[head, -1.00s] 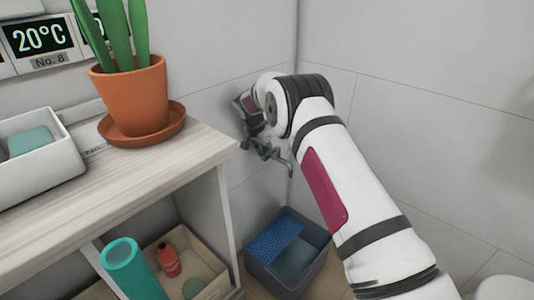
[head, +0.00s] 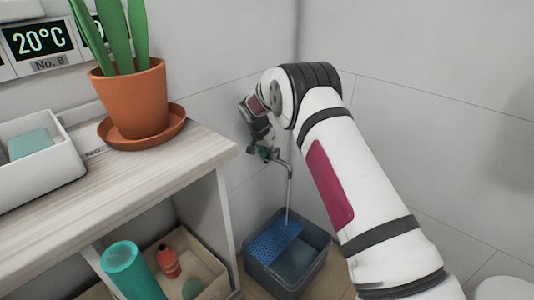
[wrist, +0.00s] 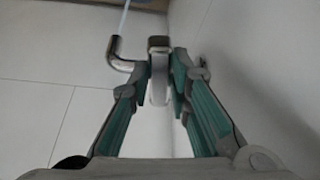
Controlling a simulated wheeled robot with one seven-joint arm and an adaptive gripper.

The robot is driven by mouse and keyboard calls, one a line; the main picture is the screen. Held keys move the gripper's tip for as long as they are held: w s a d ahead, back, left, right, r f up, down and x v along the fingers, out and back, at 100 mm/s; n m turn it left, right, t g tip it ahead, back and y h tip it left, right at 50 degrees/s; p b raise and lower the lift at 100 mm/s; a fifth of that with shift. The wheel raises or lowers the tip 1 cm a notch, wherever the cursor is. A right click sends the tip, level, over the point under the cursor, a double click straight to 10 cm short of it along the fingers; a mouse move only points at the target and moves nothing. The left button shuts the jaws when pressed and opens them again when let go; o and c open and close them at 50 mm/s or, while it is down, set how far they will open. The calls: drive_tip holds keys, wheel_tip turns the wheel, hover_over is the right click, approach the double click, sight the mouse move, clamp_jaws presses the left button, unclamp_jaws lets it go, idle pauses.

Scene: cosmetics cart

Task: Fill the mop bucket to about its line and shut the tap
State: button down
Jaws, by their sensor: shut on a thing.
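The mop bucket (head: 262,277) is a grey-blue box on the floor in the corner, with a blue perforated wringer (head: 274,243) across its left part. The tap spout (head: 284,162) sticks out from the wall above it. A thin stream of water (head: 289,195) runs from the spout down into the bucket. My gripper (wrist: 160,78) is shut on the tap's pale lever (wrist: 158,92), between its green-padded fingers. The metal spout also shows in the wrist view (wrist: 122,55), left of the fingers. I cannot make out the fill line or the water level.
A pale wooden shelf unit (head: 130,185) stands left of the bucket. It bears a potted plant (head: 137,98) and a white tray (head: 60,165). A box (head: 210,265) and a teal cylinder (head: 125,268) sit below. Walls close in the corner behind the bucket.

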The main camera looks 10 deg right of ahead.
drive_tip(key=shift+s+d+n+t+y+p, duration=0.15)
drive_tip(key=shift+s+d+n+y+p, duration=0.2)
drive_tip(key=shift+n, duration=0.6)
drive_tip(key=shift+s+d+n+t+y+p, duration=0.1)
drive_tip(key=shift+s+d+n+y+p, duration=0.15)
drive_tip(key=shift+d+n, duration=0.45)
drive_tip(key=shift+s+d+n+t+y+p, duration=0.2)
drive_tip(key=shift+n+y+p, duration=0.2)
drive_tip(key=shift+n, duration=0.75)
drive_tip(key=c, duration=1.5)
unclamp_jaws()
drive_tip(key=v, duration=1.2)
